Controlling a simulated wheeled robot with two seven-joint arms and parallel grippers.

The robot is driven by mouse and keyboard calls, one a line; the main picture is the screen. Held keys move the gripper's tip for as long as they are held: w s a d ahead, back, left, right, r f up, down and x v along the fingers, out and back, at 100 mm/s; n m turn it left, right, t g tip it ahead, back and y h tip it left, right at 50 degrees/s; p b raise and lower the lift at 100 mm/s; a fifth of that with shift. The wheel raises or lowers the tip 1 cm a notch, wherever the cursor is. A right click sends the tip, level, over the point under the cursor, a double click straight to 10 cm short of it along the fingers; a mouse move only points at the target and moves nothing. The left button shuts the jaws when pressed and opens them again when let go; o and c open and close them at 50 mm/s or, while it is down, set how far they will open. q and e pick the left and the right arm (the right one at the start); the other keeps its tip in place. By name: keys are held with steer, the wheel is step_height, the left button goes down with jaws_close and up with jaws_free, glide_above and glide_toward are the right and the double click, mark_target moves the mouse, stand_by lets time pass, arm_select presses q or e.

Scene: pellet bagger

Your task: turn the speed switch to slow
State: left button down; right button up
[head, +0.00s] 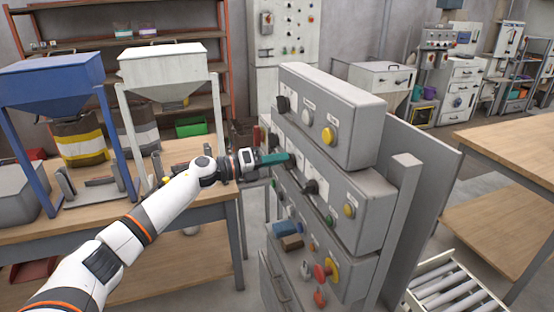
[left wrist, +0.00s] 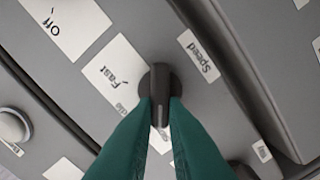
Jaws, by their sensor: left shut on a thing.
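The speed switch (left wrist: 160,78) is a black rotary knob on a grey panel. A "Speed" label (left wrist: 198,56) is beside it to the right and a "Fast" label (left wrist: 112,72) to the left. Another label below is mostly hidden by my fingers. My left gripper (head: 284,158) reaches the middle box of the control stand in the head view, and its green fingers (left wrist: 160,112) are shut on the knob's grip, one on each side. I cannot tell which label the knob points at. In the head view the gripper hides most of the switch. My right gripper is not in view.
The control stand (head: 335,105) carries more knobs, including a black knob (head: 311,187) close to the right of my gripper, and yellow buttons. A wooden table (head: 190,215) with hoppers stands left. A roller conveyor (head: 450,290) is at lower right.

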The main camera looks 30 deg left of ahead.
arm_select(q)
steer(key=c, duration=1.5)
jaws_free()
steer(key=shift+o, duration=0.2)
steer(key=shift+a, duration=0.1)
steer(key=b+v, duration=0.5)
steer(key=v, duration=0.7)
steer(key=shift+b, duration=0.35)
